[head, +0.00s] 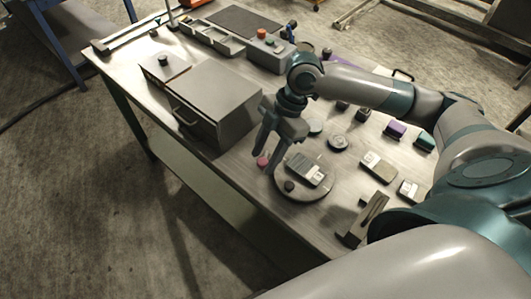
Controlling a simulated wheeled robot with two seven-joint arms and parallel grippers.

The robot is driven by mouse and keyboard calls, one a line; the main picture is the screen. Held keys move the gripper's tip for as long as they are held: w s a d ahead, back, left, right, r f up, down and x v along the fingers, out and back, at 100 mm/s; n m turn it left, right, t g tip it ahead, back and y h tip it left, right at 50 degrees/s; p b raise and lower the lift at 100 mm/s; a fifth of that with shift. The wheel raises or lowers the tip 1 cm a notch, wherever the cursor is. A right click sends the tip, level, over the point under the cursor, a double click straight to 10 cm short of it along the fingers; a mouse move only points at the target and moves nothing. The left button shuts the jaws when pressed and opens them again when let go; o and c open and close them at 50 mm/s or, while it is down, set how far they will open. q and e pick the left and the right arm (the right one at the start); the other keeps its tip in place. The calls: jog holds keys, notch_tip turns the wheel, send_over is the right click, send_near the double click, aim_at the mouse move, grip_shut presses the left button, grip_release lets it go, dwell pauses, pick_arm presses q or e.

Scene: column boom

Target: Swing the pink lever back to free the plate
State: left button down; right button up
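The pink lever's knob (262,162) shows as a small pink shape at the near edge of the table, left of a round grey plate (318,192). The rest of the lever is hidden or too small to tell. A grey block-like piece (306,170) and a small dark knob (289,186) are on the plate. My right gripper (264,160) points down with its two fingers spread apart, its tips right at the pink knob. I cannot tell whether they touch it. My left gripper is out of view.
A grey box with a drawer handle (212,92) stands left of the gripper. Several small blocks and knobs lie right of the plate, with an upright bracket (366,219) at the near edge. A control box (263,50) is at the back.

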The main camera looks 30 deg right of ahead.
grip_shut()
jog(key=shift+w+a+r+m+p, duration=0.2)
jog(key=shift+m+p, duration=0.4)
jog(key=shift+p, duration=0.4)
jog(key=m+p, duration=0.1)
jog(key=m+t+p, duration=0.1)
jog(key=p, duration=0.1)
jog(key=m+p, duration=0.1)
jog(key=shift+w+a+r+t+p, duration=0.1)
jog(key=shift+w+a+t+p, duration=0.2)
jog(key=shift+a+p, duration=0.05)
jog(key=shift+w+a+f+m+t+p, duration=0.2)
jog(key=shift+w+m+t+p, duration=0.1)
jog(key=shift+m+p, duration=0.6)
jog(key=c, duration=0.9)
grip_release()
jog(key=shift+d, duration=0.1)
grip_shut()
jog(key=o, duration=1)
grip_release()
